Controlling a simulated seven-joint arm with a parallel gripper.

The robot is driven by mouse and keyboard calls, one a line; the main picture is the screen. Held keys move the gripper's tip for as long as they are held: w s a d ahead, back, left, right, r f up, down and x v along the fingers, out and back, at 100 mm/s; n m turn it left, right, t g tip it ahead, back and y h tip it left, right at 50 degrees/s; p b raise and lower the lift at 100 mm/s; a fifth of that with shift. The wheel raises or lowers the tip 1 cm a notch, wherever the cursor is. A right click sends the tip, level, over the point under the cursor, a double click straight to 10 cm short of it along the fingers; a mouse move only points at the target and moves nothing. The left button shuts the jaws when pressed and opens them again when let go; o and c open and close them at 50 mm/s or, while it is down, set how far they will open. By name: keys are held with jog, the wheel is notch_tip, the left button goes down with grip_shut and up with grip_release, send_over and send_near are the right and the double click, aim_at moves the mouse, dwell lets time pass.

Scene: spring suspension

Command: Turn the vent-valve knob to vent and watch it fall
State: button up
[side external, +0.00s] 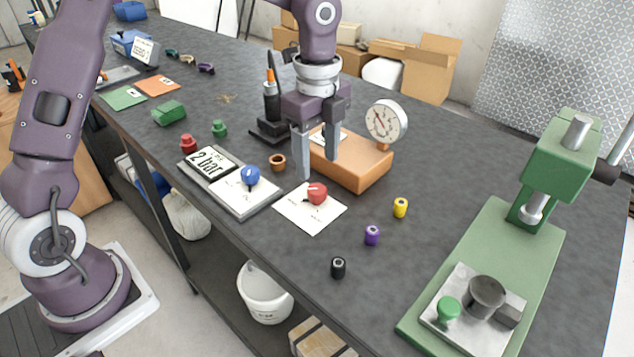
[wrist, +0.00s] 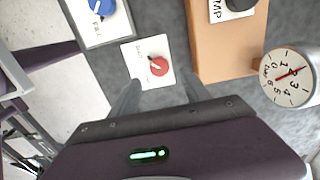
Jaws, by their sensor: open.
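A red knob (side external: 317,192) sits on a white card on the dark bench; its lettering is too small to read. It also shows in the wrist view (wrist: 158,66), with a white pointer line on top. A blue knob (side external: 250,176) stands on a plate to its left. A round dial gauge (side external: 386,122) with a red needle stands on the orange box (side external: 352,165); it also shows in the wrist view (wrist: 289,77). My gripper (side external: 318,168) is open and empty, fingers pointing down, above and behind the red knob, not touching it.
A "2 bar" card (side external: 211,161) lies beside the blue knob. Yellow (side external: 400,207), purple (side external: 372,235) and black (side external: 338,267) pieces stand to the right. A green press (side external: 490,250) fills the right end.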

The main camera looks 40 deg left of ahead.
aim_at(317, 188)
notch_tip(317, 188, down, 6)
jog(key=shift+f, duration=0.25)
jog(key=shift+c, duration=0.3)
grip_shut()
